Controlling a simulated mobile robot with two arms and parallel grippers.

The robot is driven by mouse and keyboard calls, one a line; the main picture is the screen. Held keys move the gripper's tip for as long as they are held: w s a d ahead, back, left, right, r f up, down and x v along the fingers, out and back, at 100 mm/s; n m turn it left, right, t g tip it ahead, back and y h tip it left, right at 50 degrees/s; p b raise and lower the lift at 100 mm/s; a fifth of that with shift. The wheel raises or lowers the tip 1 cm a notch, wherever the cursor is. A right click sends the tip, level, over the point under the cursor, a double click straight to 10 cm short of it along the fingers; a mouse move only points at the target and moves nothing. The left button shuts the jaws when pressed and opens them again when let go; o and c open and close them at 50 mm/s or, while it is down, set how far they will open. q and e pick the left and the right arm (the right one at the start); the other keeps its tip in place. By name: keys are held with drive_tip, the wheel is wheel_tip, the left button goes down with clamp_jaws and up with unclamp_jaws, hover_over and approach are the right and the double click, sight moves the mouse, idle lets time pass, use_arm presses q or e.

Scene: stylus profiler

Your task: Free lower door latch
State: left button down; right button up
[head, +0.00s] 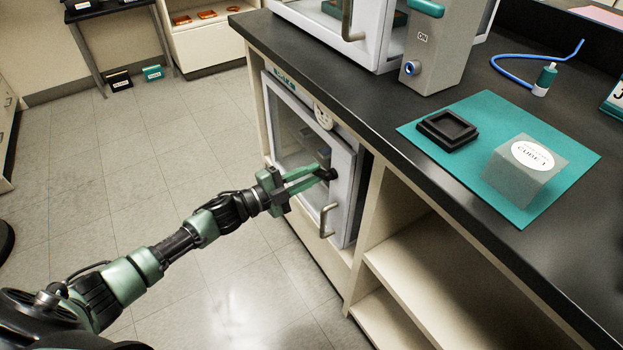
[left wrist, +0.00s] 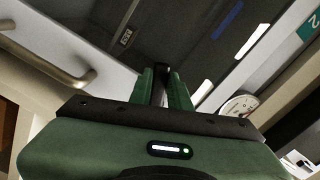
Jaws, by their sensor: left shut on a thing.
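The lower door (head: 345,195) is a white-framed glass door of a cabinet under the dark bench. It looks shut. A black latch (head: 331,174) sits on its frame, above a metal bar handle (head: 325,222). My left gripper (head: 322,175) reaches in from the left and is shut on the latch. In the left wrist view, the green fingers (left wrist: 163,88) close around the dark latch (left wrist: 161,72), which they partly hide. The handle (left wrist: 50,62) also shows there at the left. I cannot tell which way the latch is turned. My right gripper is out of view.
A round gauge (head: 322,115) is above the door. Open shelves (head: 430,255) are to its right. The bench top (head: 335,85) holds a grey box (head: 524,170) and a black tray (head: 446,130) on a teal mat (head: 500,112). The tiled floor (head: 130,190) before the cabinet is clear.

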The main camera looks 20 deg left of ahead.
use_arm(q)
drive_tip(key=m, duration=0.1)
drive_tip(key=r+m, duration=0.1)
drive_tip(key=m, duration=0.1)
drive_tip(key=shift+w+a+r+m, duration=0.1)
drive_tip(key=shift+a+r+m, duration=0.05)
drive_tip(key=shift+m, duration=0.15)
drive_tip(key=shift+r+m, duration=0.25)
drive_tip(key=shift+m, duration=0.45)
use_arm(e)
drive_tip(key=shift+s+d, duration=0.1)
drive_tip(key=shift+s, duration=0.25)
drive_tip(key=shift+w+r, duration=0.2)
use_arm(q)
drive_tip(key=c, duration=1.3)
unclamp_jaws()
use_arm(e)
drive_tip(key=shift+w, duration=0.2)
